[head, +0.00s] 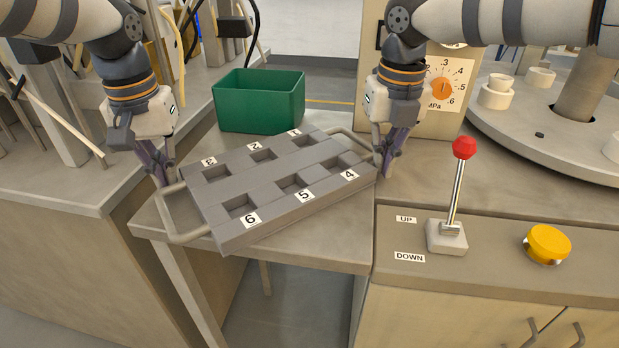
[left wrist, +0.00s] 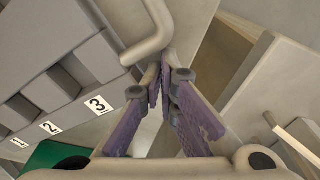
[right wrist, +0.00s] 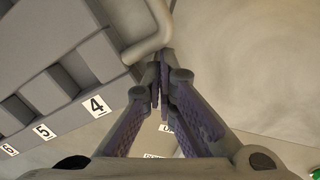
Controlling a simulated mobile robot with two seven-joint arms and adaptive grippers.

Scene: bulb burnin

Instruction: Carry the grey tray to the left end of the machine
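The grey tray (head: 262,177) has several square pockets with number labels, all looking empty, and a tube handle at each end. It sits skewed over the small table, its front left corner overlapping the table's front edge; I cannot tell whether it touches the tabletop. My left gripper (head: 164,182) is at the back corner of the left handle (head: 168,218), which bends just past the fingertips in the left wrist view (left wrist: 158,38). My right gripper (head: 384,172) is at the front corner of the right handle (head: 354,138). Both finger pairs are nearly together, with no bar visible between them.
A green bin (head: 258,100) stands behind the tray. The machine's panel at right has a red-knobbed lever (head: 458,190), a yellow button (head: 547,244) and UP and DOWN labels. A dial box (head: 440,90) and a round turntable (head: 550,125) are behind. A bench (head: 70,180) is at left.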

